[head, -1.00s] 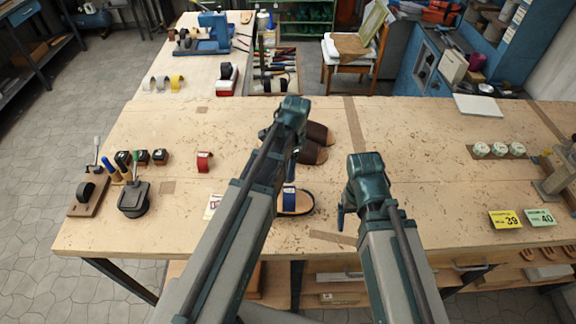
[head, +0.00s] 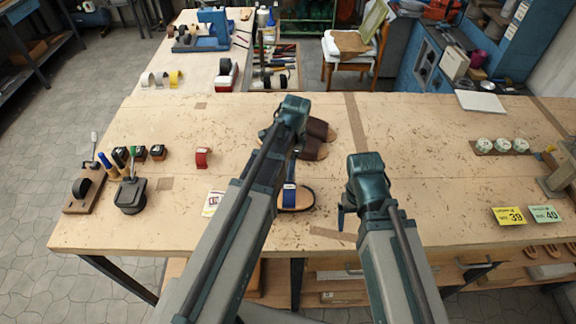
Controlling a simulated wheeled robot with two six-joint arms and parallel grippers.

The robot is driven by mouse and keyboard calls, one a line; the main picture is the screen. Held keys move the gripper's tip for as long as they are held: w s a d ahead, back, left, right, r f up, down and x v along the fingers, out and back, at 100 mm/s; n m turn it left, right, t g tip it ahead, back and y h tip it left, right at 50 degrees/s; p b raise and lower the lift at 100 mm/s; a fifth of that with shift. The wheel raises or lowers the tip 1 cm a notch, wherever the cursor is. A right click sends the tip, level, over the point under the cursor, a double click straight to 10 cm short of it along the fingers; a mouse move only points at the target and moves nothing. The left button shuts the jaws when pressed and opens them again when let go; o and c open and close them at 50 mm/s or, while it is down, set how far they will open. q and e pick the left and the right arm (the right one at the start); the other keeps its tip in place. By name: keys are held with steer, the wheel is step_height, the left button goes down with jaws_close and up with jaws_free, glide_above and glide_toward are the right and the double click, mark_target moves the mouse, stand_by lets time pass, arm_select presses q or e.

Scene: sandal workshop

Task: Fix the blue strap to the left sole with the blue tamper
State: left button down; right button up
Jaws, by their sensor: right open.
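A sandal sole (head: 307,205) with a dark rim lies at the front middle of the bench. A blue strap (head: 290,200) with a pale patch lies across it; whether it is fixed cannot be seen. My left gripper (head: 291,172) is above the sole, largely hidden by its own arm; its jaws and anything in them are unclear. My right gripper (head: 341,218) is open and low, just right of the sole, apart from it. At the left, a blue-handled tool (head: 106,162), possibly the tamper, stands among other small tools.
Brown sandals (head: 318,140) lie behind my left gripper. A red strap piece (head: 203,157) lies left of centre. A black-topped block (head: 131,196) stands at the left. White rolls (head: 502,146) and number cards (head: 509,216) are at the right. The bench between is mostly clear.

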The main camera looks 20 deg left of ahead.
arm_select(q)
step_height(320, 180, up, 3)
steer(key=shift+f+p, duration=0.1)
steer(key=shift+p, duration=0.95)
step_height(320, 180, down, 4)
steer(key=b, duration=0.4)
arm_select(e)
steer(key=shift+f, duration=0.6)
arm_select(q)
step_height(320, 180, up, 10)
steer(key=p, duration=1)
steer(key=shift+f, duration=0.1)
arm_select(e)
step_height(320, 180, up, 10)
steer(key=shift+f, duration=0.1)
arm_select(q)
steer(key=c, duration=0.8)
jaws_free()
steer(key=shift+c, duration=0.2)
jaws_close()
